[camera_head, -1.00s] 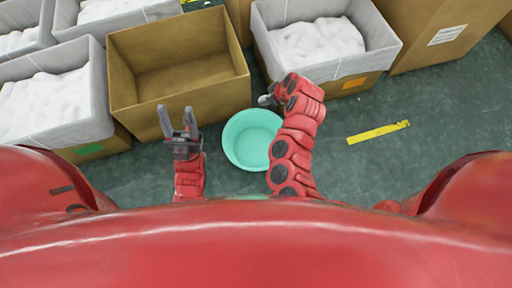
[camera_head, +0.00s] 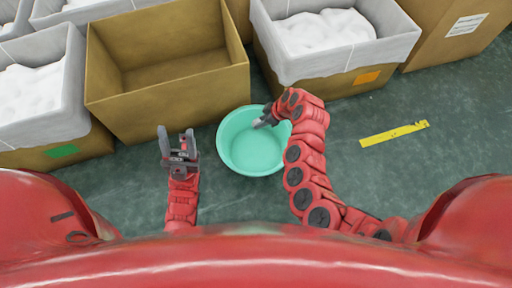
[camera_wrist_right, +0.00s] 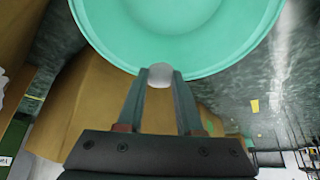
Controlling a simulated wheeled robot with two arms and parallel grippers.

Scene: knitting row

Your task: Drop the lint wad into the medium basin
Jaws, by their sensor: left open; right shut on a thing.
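The medium basin (camera_head: 252,150) is a round, mint-green basin on the floor in the middle of the head view, empty as far as I can see. It also fills the top of the right wrist view (camera_wrist_right: 180,35). My right gripper (camera_head: 264,122) is at the basin's upper right rim. In the right wrist view the right gripper (camera_wrist_right: 160,75) is shut on a small white lint wad (camera_wrist_right: 160,76), just at the basin's rim in the picture. The wad is too small to make out in the head view. My left gripper (camera_head: 176,138) is open and empty, left of the basin.
An open, empty cardboard box (camera_head: 170,103) stands behind and left of the basin. A lined box of white material (camera_head: 335,55) stands behind right, another (camera_head: 75,110) at the left. A yellow strip (camera_head: 394,134) lies on the clear green floor at right.

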